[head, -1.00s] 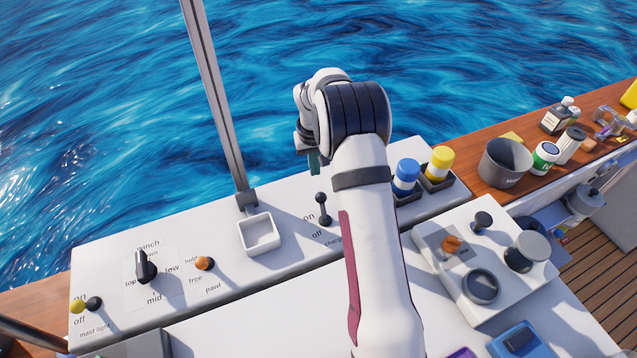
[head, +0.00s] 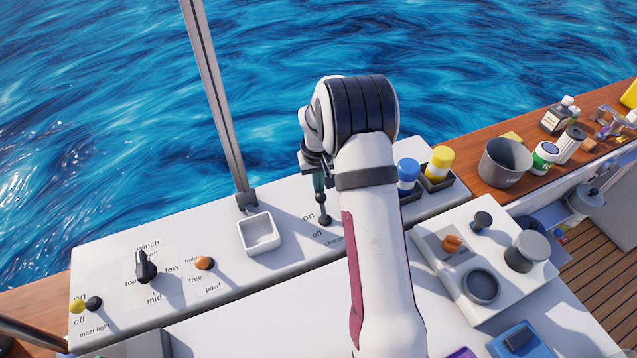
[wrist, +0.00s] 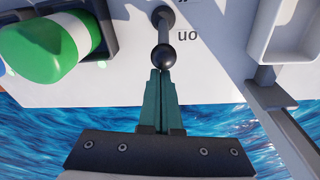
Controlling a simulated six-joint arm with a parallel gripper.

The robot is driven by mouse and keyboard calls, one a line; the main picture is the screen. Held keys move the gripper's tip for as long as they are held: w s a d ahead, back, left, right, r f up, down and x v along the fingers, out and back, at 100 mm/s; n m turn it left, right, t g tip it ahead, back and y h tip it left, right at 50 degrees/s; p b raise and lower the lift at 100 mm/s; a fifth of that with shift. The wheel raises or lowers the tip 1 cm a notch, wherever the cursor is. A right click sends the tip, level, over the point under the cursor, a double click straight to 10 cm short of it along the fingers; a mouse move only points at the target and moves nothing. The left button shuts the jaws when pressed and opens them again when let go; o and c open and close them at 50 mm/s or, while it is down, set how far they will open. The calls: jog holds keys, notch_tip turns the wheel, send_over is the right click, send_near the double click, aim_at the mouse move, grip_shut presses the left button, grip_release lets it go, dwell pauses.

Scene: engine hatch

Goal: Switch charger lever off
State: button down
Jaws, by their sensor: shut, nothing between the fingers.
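The charger lever (head: 324,214) is a dark stick with a ball knob on the white panel, beside the printed words "on" and "off". In the wrist view its ball knob (wrist: 164,57) is right at the tips of my gripper. My gripper (head: 319,184) is shut and empty, with its green fingers pointing down at the knob from the far side. In the wrist view the closed fingertips (wrist: 163,74) meet the knob's edge; I cannot tell if they press on it. The lever's base shows beyond the knob, near the "on" label.
A white square tray (head: 260,251) stands left of the lever, by a metal post (head: 218,100). Blue (head: 407,174) and yellow (head: 440,163) capped items sit in holders on the right. A winch knob (head: 146,267) and orange pawl knob (head: 204,263) lie further left. Water is behind the panel.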

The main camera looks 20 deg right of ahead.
aim_at(324, 195)
jog(key=shift+s+r, duration=0.25)
jog(key=shift+s, duration=0.05)
jog(key=shift+s+r, duration=0.2)
jog(key=shift+s, duration=0.4)
jog(key=shift+s+r, duration=0.2)
jog(key=shift+s, duration=0.35)
jog(key=shift+s+r, duration=0.15)
jog(key=shift+s, duration=0.75)
jog(key=shift+r, duration=0.8)
